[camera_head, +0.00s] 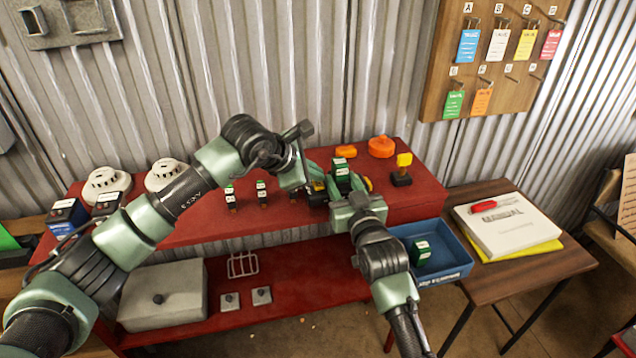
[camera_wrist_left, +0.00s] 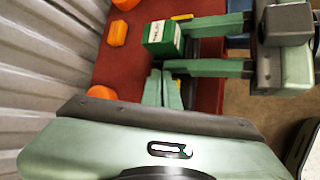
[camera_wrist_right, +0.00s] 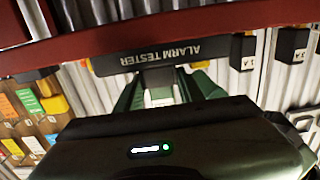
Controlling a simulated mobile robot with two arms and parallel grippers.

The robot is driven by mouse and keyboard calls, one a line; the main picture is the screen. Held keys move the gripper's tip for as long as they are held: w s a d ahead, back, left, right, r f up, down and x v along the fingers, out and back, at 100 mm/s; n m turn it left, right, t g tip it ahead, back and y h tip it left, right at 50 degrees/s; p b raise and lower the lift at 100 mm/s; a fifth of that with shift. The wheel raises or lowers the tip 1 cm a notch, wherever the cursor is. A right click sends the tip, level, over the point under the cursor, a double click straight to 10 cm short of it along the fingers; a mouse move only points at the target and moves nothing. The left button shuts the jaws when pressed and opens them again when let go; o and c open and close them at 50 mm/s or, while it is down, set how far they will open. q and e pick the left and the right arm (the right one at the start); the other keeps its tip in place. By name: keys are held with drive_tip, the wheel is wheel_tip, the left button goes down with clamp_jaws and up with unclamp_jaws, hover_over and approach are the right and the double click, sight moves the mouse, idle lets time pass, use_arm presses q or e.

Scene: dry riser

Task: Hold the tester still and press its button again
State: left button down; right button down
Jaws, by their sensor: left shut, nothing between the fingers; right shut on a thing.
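The alarm tester (camera_wrist_right: 165,55) is a black bar with lettering and yellow ends in the right wrist view, level across my right gripper's fingers. My right gripper (camera_wrist_right: 160,85) is shut on it. In the head view the tester (camera_head: 318,194) is above the red bench, mostly hidden by my grippers. A green block with a white label (camera_head: 342,172) stands at the tester; it also shows in the left wrist view (camera_wrist_left: 163,38). My left gripper (camera_wrist_left: 161,80) is shut and empty, its tips close to that block. The button is not visible.
The red bench (camera_head: 230,226) carries white detectors (camera_head: 106,182), small labelled blocks (camera_head: 262,192), orange pieces (camera_head: 381,147) and a yellow-topped piece (camera_head: 402,168). A blue bin (camera_head: 450,270) holds another green block (camera_head: 422,252). A side table (camera_head: 560,262) bears a manual (camera_head: 507,225).

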sight(315, 185)
use_arm(q)
drive_tip(key=shift+s+f, duration=0.15)
drive_tip(key=shift+f, duration=0.65)
use_arm(e)
drive_tip(key=shift+s+a+r, duration=0.1)
drive_tip(key=shift+a+r, duration=0.05)
use_arm(q)
drive_tip(key=shift+r, duration=0.1)
drive_tip(key=shift+d+r, duration=0.25)
drive_tip(key=shift+r, duration=1)
use_arm(e)
drive_tip(key=shift+f, duration=0.2)
use_arm(q)
drive_tip(key=shift+w, duration=0.2)
drive_tip(key=shift+r, duration=0.2)
use_arm(e)
drive_tip(key=shift+f, duration=0.1)
use_arm(q)
drive_tip(key=shift+a+r, duration=0.15)
drive_tip(key=shift+r, duration=2)
use_arm(e)
drive_tip(key=shift+d, duration=0.2)
